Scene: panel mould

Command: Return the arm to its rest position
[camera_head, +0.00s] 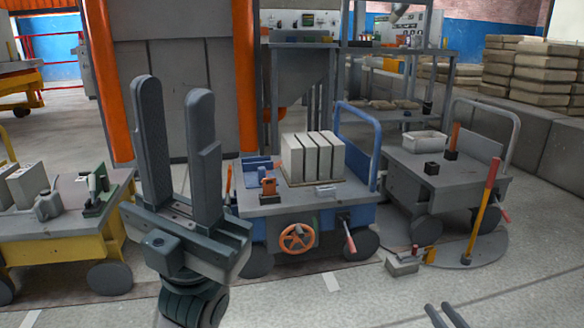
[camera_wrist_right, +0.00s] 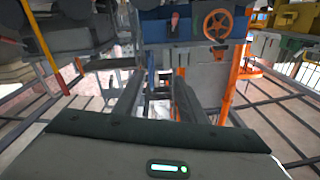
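My left gripper (camera_head: 172,92) stands upright at the left of the head view, in front of the carts. Its two grey fingers are parallel with an empty gap between them. My right gripper (camera_head: 443,314) shows only as two dark finger ends at the bottom edge of the head view. In the right wrist view my right gripper (camera_wrist_right: 157,82) has its fingers apart, with nothing held between them.
A blue cart (camera_head: 300,208) carries several pale blocks (camera_head: 312,157). A yellow cart (camera_head: 60,250) stands left, a grey cart (camera_head: 455,185) right. A red-and-yellow-handled tool (camera_head: 483,210) leans upright near the right cart. Free floor (camera_head: 400,290) lies in front.

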